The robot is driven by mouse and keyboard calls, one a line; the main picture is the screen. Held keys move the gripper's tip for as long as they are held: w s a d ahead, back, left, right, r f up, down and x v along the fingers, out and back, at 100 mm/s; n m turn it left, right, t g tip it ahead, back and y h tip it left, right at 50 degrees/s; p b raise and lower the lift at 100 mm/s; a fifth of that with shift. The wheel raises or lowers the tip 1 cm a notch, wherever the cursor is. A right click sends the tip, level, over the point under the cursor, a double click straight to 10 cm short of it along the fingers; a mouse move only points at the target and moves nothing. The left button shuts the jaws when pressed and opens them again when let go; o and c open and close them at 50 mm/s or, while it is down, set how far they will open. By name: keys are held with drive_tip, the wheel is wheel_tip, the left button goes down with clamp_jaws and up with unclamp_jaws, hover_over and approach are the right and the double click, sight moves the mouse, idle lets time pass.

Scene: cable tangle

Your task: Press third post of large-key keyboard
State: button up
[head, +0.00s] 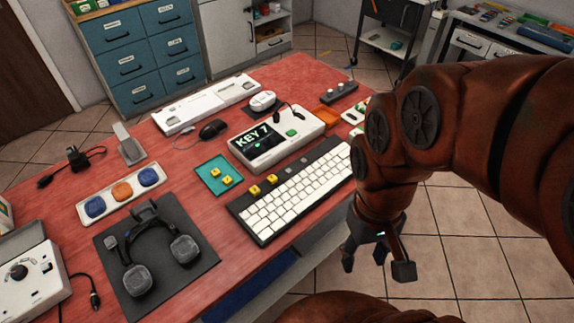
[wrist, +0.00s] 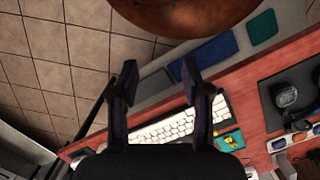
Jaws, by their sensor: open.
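The large-key keyboard (head: 292,200) has white keys in a dark frame and lies along the front edge of the red table. It also shows in the wrist view (wrist: 172,127), beyond my fingers. Two yellow keycaps, a left one (head: 254,190) and a right one (head: 272,179), sit on its dark back strip. The other posts are too small to tell apart. My gripper (head: 376,262) is open and empty, right of the keyboard and past the table edge, over the floor. In the wrist view its fingers (wrist: 160,82) are spread apart.
A grey device (head: 285,132) with a screen reading "KEY 7" stands behind the keyboard. A teal tray (head: 209,166) with yellow keycaps lies left of it. Headphones (head: 150,250) rest on a dark mat at front left. A white keyboard (head: 208,104) lies at the back.

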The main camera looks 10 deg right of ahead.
clamp_jaws()
idle(1.4)
